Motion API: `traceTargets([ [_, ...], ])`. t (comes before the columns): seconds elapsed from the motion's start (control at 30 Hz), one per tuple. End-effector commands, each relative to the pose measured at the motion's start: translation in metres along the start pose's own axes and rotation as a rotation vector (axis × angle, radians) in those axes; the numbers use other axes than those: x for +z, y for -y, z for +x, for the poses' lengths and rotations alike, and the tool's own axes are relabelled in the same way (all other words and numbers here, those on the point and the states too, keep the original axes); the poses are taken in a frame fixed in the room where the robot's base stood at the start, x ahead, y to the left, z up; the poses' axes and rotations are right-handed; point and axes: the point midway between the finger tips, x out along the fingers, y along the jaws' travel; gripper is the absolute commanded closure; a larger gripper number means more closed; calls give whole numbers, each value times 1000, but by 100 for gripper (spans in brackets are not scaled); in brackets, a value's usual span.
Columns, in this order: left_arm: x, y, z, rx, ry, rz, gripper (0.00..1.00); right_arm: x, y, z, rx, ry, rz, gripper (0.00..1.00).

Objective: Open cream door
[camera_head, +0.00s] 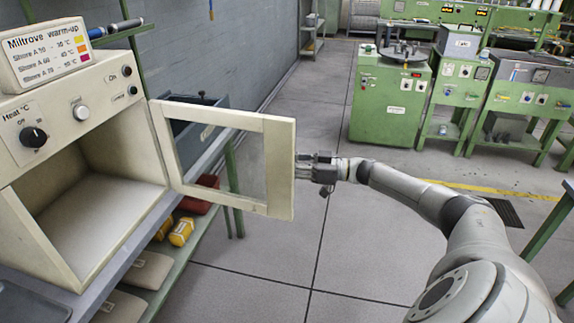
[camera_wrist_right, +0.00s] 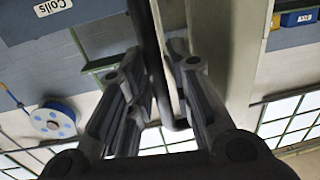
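The cream door (camera_head: 278,170) belongs to the cream oven (camera_head: 92,135) at the left and stands swung well open, its window showing the room behind. The oven's cavity is visible and looks empty. My right gripper (camera_head: 308,171) is at the door's free edge, on its outer side. In the right wrist view my right gripper's fingers (camera_wrist_right: 160,85) lie close on both sides of a dark bent handle (camera_wrist_right: 152,50) and look closed on it. The cream door's edge (camera_wrist_right: 228,60) runs beside them. My left gripper is not seen.
A sign (camera_head: 48,50) sits on the oven. A shelf below the bench holds yellow items (camera_head: 181,231). A dark bin (camera_head: 190,125) stands behind the door. Green machines (camera_head: 390,100) stand at the back right. The floor (camera_head: 320,240) beside the door is clear.

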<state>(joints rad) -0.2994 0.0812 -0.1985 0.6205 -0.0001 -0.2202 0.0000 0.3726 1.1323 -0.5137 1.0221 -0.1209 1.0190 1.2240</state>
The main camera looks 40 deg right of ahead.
Motion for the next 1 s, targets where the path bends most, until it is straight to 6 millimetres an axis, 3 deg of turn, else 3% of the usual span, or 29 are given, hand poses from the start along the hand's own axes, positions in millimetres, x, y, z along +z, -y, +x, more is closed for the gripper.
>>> traceTargets([
  [0.37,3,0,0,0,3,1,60,0,0,-9,1,0,-2,79],
  [0.8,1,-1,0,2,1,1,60,1,0,-88,0,4,0,79],
  [1.0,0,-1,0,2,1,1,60,0,0,-112,0,1,-1,79],
])
